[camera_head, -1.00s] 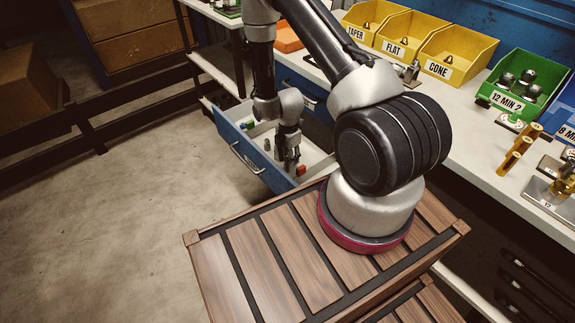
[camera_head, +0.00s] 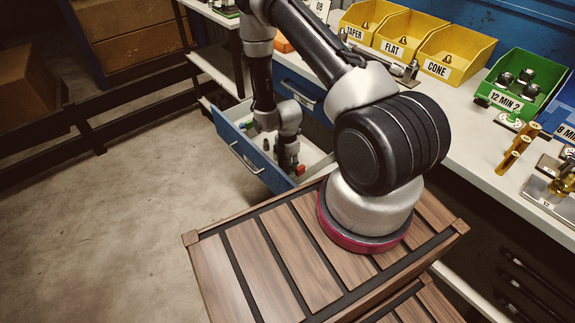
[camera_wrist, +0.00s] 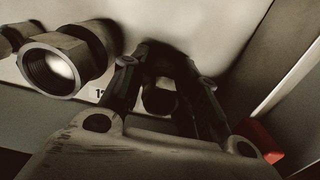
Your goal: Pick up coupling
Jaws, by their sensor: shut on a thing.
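My gripper (camera_head: 288,160) reaches down into the open blue drawer (camera_head: 243,158). In the wrist view, the fingers of my gripper (camera_wrist: 168,75) are closed around a dark, round coupling (camera_wrist: 160,99), seen between them and partly hidden in shadow. A larger metal coupling with a hex body and threaded open end (camera_wrist: 58,66) lies to the left of the fingers, apart from them. Part of another metal piece (camera_wrist: 12,38) shows at the left edge. In the head view my gripper hides the held coupling.
A red object (camera_wrist: 262,140) lies in the drawer to the right of my gripper. The drawer's side wall is close on the right in the wrist view. Yellow bins (camera_head: 446,55) and a green bin (camera_head: 521,86) stand on the bench above.

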